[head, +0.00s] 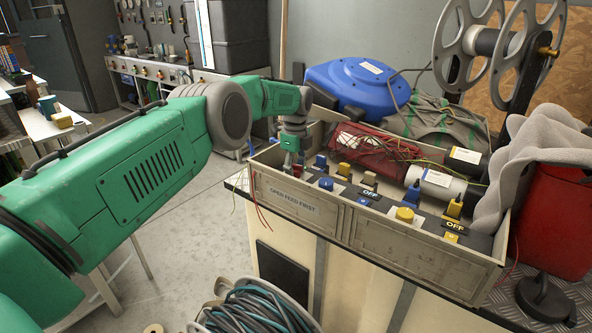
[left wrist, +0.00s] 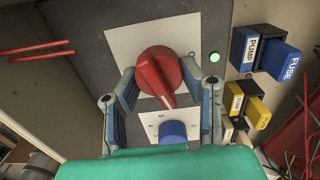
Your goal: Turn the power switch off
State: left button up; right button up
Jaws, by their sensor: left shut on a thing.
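A red rotary switch knob (left wrist: 158,72) sits on a pale plate on a grey panel in the left wrist view. Its pointer end aims down and slightly right. My left gripper (left wrist: 162,84) has a finger on each side of the knob and is shut on it. In the head view, my left gripper (head: 291,152) reaches down into the left end of the box on the bench, and the knob is mostly hidden there. Any power label on the knob's plate cannot be read. My right gripper is in neither view.
A blue knob (left wrist: 172,131) with a dial and a green lamp (left wrist: 214,57) are close to the red knob. Blue PUMP and FUSE blocks (left wrist: 265,52) stand to the right.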

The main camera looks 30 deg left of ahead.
pick_arm(q)
jog(key=n, duration=0.3)
jog(key=shift+w+a+r+n, duration=0.1)
jog(key=shift+w+a+n, duration=0.15)
jog(key=shift+n, duration=0.15)
jog(key=n, duration=0.3)
jog(key=shift+n, duration=0.3)
jog(key=n, duration=0.3)
jog(key=shift+w+n+b, duration=0.1)
jog(key=shift+n+b, duration=0.2)
jog(key=shift+n, duration=1.9)
jog(key=o, duration=0.9)
jog(key=shift+o, duration=1.2)
jog(key=shift+a+f, duration=0.15)
jog(key=shift+f, duration=0.1)
